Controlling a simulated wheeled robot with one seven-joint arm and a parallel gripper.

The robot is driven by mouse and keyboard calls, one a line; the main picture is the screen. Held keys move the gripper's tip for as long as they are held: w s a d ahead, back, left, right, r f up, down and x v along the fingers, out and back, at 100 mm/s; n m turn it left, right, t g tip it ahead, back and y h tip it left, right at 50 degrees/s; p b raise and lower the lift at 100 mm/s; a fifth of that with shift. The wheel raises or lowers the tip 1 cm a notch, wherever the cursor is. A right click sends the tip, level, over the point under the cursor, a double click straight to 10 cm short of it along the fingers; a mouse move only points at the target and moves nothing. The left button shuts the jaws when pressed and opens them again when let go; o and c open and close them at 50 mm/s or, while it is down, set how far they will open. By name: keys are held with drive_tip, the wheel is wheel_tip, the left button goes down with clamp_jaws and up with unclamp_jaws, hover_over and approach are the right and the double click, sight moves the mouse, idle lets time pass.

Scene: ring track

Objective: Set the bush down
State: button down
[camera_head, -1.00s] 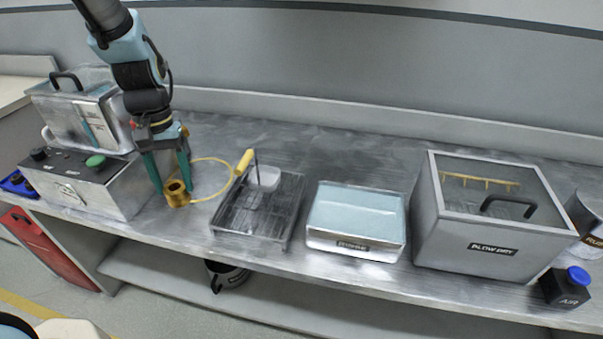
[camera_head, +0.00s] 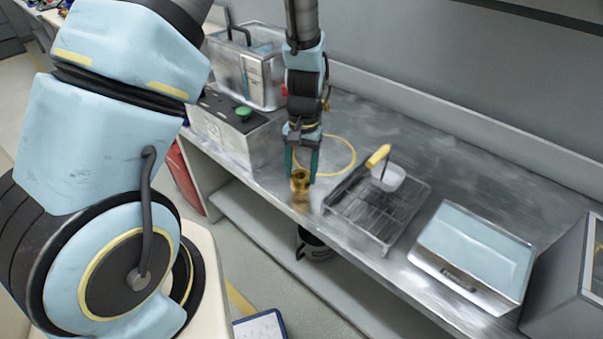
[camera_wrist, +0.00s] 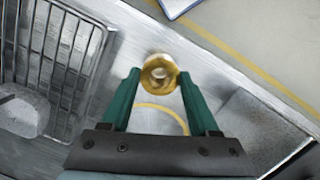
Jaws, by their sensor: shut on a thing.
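The bush (camera_head: 300,182) is a short gold-coloured brass piece with a hole through its middle. My gripper (camera_head: 301,172) points straight down and is shut on it, with one green finger at each side. In the wrist view the bush (camera_wrist: 159,74) sits between the fingertips, its hole facing the camera. It is close to the front edge of the metal bench (camera_head: 400,135), in front of a yellow ring outline (camera_head: 351,146) on the bench top. A reflection shows below the bush; I cannot tell whether it touches the bench.
A wire rack tray (camera_head: 345,207) with a yellow-handled tool (camera_head: 378,156) stands right of my gripper. A metal box with a green button (camera_head: 243,113) stands to its left. A blue-topped basin (camera_head: 475,250) is farther right. The bench behind the ring is clear.

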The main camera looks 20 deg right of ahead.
drive_tip(key=shift+f, duration=0.85)
drive_tip(key=shift+f, duration=0.1)
drive_tip(key=shift+c, duration=0.7)
unclamp_jaws()
wheel_tip(320, 180, up, 12)
drive_tip(key=w+d+b, duration=0.1)
drive_tip(key=b, duration=0.1)
drive_tip(key=a+r+n+t, duration=0.1)
drive_tip(key=a+r+n, duration=0.2)
drive_tip(key=a, duration=1)
drive_tip(key=a+r+n+t+h, duration=0.1)
drive_tip(key=a+r+n+t, duration=0.1)
drive_tip(key=a, duration=1.1)
drive_tip(key=shift+r+n, duration=0.45)
drive_tip(key=shift+n, duration=0.25)
drive_tip(key=shift+w, duration=0.1)
